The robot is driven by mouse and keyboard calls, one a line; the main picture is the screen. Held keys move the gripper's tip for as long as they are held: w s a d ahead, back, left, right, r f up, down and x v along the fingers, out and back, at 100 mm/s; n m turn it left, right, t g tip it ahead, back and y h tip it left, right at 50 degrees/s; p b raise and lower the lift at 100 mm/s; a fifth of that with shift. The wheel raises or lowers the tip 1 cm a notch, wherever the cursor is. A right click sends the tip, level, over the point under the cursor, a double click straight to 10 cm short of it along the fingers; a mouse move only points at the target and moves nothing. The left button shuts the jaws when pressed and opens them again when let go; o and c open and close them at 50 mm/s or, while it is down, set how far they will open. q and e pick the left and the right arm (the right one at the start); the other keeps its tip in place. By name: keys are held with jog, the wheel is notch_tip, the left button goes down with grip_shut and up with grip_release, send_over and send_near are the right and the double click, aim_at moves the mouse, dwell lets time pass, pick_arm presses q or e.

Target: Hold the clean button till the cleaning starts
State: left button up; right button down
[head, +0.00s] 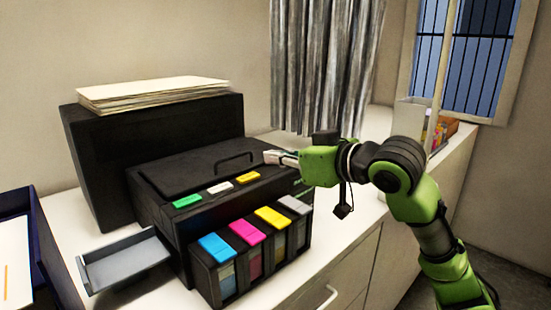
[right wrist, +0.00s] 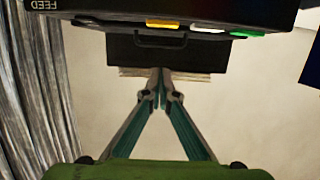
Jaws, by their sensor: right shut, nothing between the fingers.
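The black printer (head: 160,205) stands on the white counter, with green (head: 187,201), white (head: 220,188) and yellow (head: 248,177) buttons along its top front edge. No label on these buttons is readable, so I cannot tell which one is the clean button. My right gripper (head: 268,157) is shut and empty, its tips near the printer's right end, behind and to the right of the yellow button and apart from it. In the right wrist view the shut fingertips (right wrist: 160,72) point toward the printer, which appears upside down with the yellow button (right wrist: 168,24) above the tips. My left gripper is not in view.
Blue, magenta, yellow and grey-topped ink tanks (head: 245,240) stand at the printer's front. A grey tray (head: 125,262) juts out at left. A paper stack (head: 150,93) lies on the black box behind. A curtain (head: 325,65) hangs behind the gripper.

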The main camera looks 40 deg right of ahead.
jog(key=p, duration=0.2)
send_over(254, 183)
jog(key=shift+s+d+f, duration=0.15)
jog(key=shift+s+f, duration=0.2)
jog(key=shift+f, duration=0.3)
jog(key=shift+w+f, duration=0.25)
jog(key=shift+f, duration=0.4)
jog(key=shift+w+f, duration=0.25)
jog(key=shift+f, duration=0.35)
jog(key=shift+s+f, duration=0.15)
jog(key=shift+f, duration=0.75)
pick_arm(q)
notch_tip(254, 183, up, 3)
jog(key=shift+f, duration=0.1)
pick_arm(e)
jog(key=shift+f, duration=0.15)
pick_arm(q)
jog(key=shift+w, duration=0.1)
